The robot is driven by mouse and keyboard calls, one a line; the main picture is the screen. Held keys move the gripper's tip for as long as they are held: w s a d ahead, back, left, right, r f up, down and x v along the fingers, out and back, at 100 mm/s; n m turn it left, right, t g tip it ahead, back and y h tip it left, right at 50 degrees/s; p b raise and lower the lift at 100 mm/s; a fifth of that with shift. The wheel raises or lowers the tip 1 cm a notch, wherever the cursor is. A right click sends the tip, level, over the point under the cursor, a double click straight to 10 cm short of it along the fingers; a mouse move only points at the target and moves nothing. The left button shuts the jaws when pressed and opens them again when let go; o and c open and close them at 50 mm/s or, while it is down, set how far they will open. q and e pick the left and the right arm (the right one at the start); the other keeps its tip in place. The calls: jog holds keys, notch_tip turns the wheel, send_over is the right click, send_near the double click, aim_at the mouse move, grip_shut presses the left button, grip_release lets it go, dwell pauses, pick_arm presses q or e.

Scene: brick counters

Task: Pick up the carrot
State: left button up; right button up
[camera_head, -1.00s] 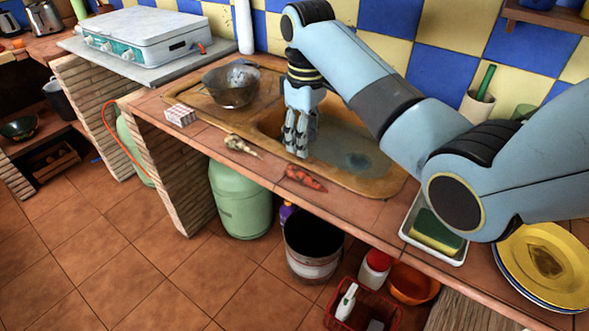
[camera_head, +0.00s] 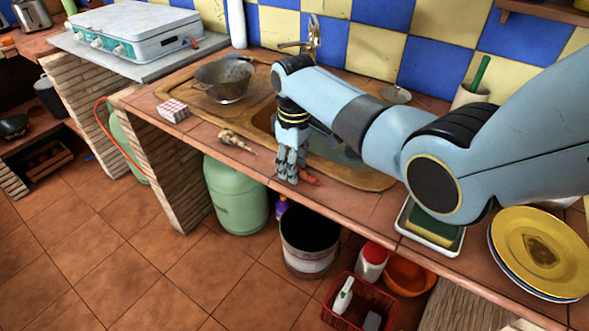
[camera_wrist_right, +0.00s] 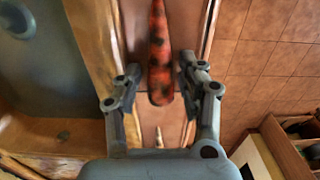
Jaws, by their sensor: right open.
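The carrot (camera_head: 310,177) is orange-red with dark spots and lies on the counter's front strip, before the sink. In the head view my right gripper (camera_head: 287,179) hides most of it. In the right wrist view the carrot (camera_wrist_right: 160,50) lies lengthwise, its near end between the two spread fingers of my right gripper (camera_wrist_right: 160,75). The fingers are open, with a gap on each side of the carrot. My left gripper is not in view.
A pale root (camera_head: 236,141) and a small checked box (camera_head: 173,110) lie left along the counter (camera_head: 345,205). A metal colander (camera_head: 224,80) sits by the sink. A sponge tray (camera_head: 430,228) and yellow plates (camera_head: 540,250) stand right. A bucket (camera_head: 309,243) stands below the front edge.

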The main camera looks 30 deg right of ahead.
grip_shut()
jog(key=shift+r, duration=0.1)
